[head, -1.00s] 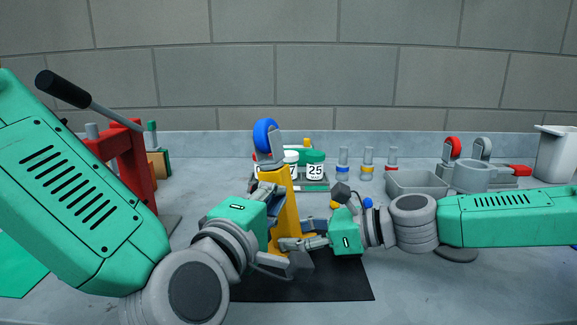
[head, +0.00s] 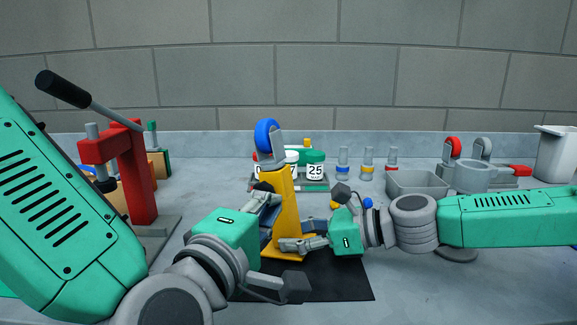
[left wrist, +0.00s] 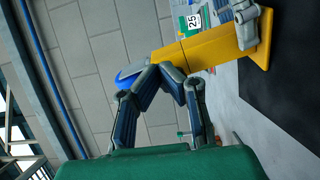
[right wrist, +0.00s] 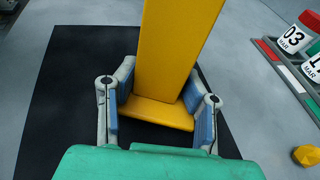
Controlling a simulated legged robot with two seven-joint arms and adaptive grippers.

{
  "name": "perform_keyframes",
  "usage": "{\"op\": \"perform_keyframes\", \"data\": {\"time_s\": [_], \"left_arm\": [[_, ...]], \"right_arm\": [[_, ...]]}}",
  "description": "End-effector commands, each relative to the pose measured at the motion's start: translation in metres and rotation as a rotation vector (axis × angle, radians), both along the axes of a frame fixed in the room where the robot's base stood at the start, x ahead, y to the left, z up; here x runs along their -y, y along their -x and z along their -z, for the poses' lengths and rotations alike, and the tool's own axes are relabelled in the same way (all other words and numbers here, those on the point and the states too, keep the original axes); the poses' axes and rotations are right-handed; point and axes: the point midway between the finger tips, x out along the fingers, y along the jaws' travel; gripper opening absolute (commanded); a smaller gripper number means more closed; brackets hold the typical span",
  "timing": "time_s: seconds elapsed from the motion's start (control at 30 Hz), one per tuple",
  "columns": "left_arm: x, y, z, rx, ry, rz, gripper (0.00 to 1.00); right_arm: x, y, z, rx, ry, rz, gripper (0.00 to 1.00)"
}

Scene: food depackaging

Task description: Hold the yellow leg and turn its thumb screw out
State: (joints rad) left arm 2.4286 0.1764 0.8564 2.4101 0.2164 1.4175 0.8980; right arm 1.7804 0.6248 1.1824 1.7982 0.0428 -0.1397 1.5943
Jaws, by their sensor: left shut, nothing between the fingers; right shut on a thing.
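The yellow leg (head: 287,215) stands upright on its flat foot, with a blue caster wheel (head: 265,135) at its top. My right gripper (head: 287,244) is shut on the leg low down near the foot; the right wrist view shows its fingers (right wrist: 158,92) on both sides of the leg (right wrist: 175,50). My left gripper (head: 268,195) is at the leg's left side, higher up. In the left wrist view its fingers (left wrist: 163,72) come together, empty, beside the leg (left wrist: 205,50). I cannot make out the thumb screw; the left fingers may hide it.
The leg stands on a black mat (head: 345,282). Behind it is a tray with white and green date-marked jars (head: 315,165). A red lever press (head: 133,170) stands at left. A grey bin (head: 417,184) and grey fixture (head: 470,176) stand at right.

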Motion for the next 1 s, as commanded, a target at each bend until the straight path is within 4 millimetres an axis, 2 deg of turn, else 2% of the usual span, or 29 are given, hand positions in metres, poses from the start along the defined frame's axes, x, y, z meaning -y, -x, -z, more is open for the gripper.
{"op": "perform_keyframes", "data": {"time_s": [0.23, 0.63, 1.0], "left_arm": [[-0.009, 0.023, 0.000, -0.001, 0.001, 0.001, 0.00], [-0.009, 0.025, 0.002, -0.003, -0.001, -0.014, 0.00], [-0.014, 0.032, 0.024, -0.002, -0.001, -0.216, 0.00]], "right_arm": [[0.000, 0.000, 0.001, -0.001, 0.002, 0.000, 0.21], [0.000, 0.000, 0.001, 0.000, 0.001, 0.000, 0.21], [0.000, 0.000, 0.000, 0.001, 0.000, 0.000, 0.21]]}}
